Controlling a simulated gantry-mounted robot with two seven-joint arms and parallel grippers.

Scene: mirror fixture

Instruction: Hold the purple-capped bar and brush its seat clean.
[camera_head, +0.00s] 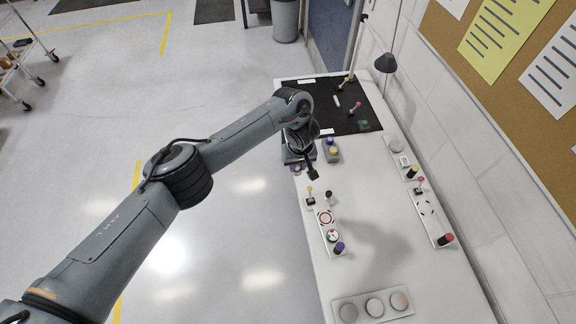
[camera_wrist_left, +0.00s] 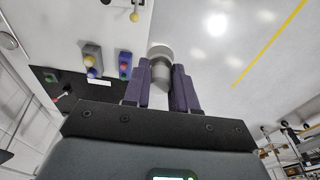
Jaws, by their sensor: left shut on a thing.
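A purple cap (camera_head: 339,247) tops a short dark bar at the near end of the narrow light plate (camera_head: 329,228) on the table; the seat under it is not clear. My left gripper (camera_head: 309,164) is beyond this plate, near the table's left edge, pointing down and apart from the bar. In the left wrist view its two dark fingers (camera_wrist_left: 161,85) are shut on a grey cylindrical thing (camera_wrist_left: 160,58) with a wider round end. I cannot tell whether this is a brush. My right gripper is not in view.
A black mat (camera_head: 312,97) with small levers lies at the far end. Another plate (camera_head: 428,207) with red-topped posts is near the wall. A tray with round pads (camera_head: 337,304) is nearest; bare table lies between.

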